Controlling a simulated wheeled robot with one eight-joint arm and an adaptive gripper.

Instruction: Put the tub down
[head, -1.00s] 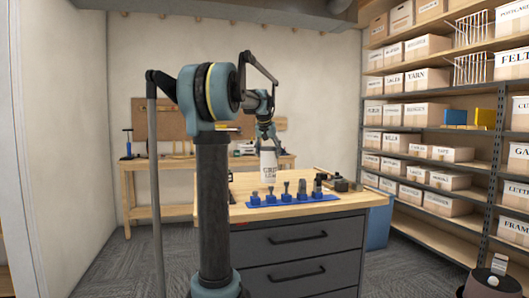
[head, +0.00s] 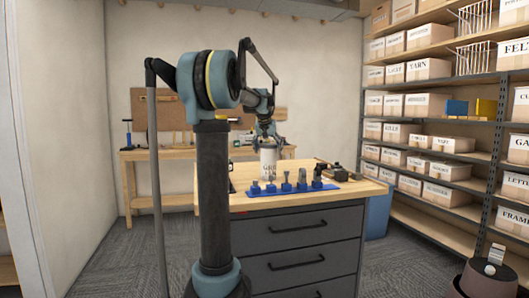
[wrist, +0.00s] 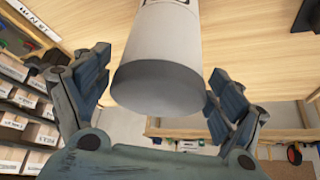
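The tub (head: 268,162) is a white cylinder with dark lettering and a grey end. In the head view it is upright on the wooden worktop (head: 352,188), behind a blue tool rack, which partly hides its base. In the wrist view the tub (wrist: 160,60) shows its grey end toward me, with wood grain around it. My gripper (head: 268,140) is just above the tub's top. In the wrist view, my gripper's fingers (wrist: 160,90) are spread either side of the tub, with narrow gaps visible. The fingers look open and not pressed on it.
The blue rack (head: 292,188) with several upright tools stands close in front of the tub. A dark tool (head: 335,170) lies to its right. The worktop's right front is clear. A workbench (head: 160,155) stands behind, and shelves of boxes (head: 430,105) line the right.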

